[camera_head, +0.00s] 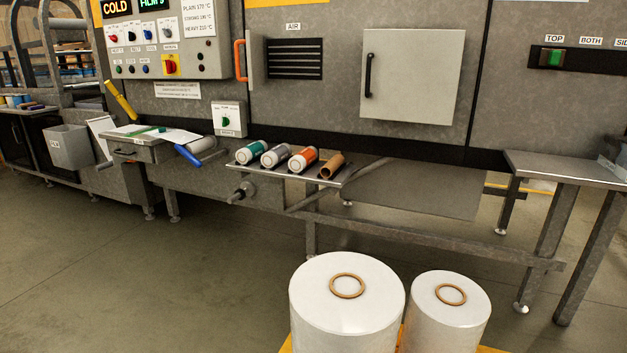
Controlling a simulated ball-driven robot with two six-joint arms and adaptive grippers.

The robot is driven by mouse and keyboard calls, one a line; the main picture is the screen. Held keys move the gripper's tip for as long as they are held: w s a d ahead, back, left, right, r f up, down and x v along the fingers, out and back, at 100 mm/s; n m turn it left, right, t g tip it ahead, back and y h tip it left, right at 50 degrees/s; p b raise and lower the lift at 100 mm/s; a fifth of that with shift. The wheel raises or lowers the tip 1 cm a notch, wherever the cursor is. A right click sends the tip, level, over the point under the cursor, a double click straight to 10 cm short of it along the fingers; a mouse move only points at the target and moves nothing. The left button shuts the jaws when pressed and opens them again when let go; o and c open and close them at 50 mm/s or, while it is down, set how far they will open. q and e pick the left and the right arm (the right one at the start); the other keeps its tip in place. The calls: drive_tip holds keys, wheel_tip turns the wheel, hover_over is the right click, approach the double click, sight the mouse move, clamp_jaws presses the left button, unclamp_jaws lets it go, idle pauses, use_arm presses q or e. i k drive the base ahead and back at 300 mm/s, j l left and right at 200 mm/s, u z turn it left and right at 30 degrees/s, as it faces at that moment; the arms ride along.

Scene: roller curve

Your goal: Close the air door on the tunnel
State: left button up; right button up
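The tunnel (345,100) is a long grey machine across the back. Under its AIR label (293,27) is a dark slatted vent (294,70), uncovered. The small air door (253,62) stands open at the vent's left side, swung outward and seen nearly edge-on. Its orange handle (239,61) is on the left, beside the control panel. Neither of my grippers is in view.
A larger pale door (420,75) with a black handle (368,75) is right of the vent. Below the vent, a shelf (290,172) holds several rolls. Two large white film rolls (347,305) (447,315) stand close in front. The floor (200,260) at left is clear.

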sight(253, 41)
drive_tip(key=i+j+z, duration=0.1)
drive_tip(key=j, duration=0.45)
drive_tip(key=i+j+z, duration=0.1)
drive_tip(key=j, duration=0.5)
drive_tip(key=i+j+z, duration=0.15)
drive_tip(key=j, duration=0.45)
drive_tip(key=i+j+z, duration=0.1)
drive_tip(key=j, duration=0.5)
drive_tip(key=i+j+z, duration=0.1)
drive_tip(key=j, duration=0.55)
drive_tip(key=i, duration=0.05)
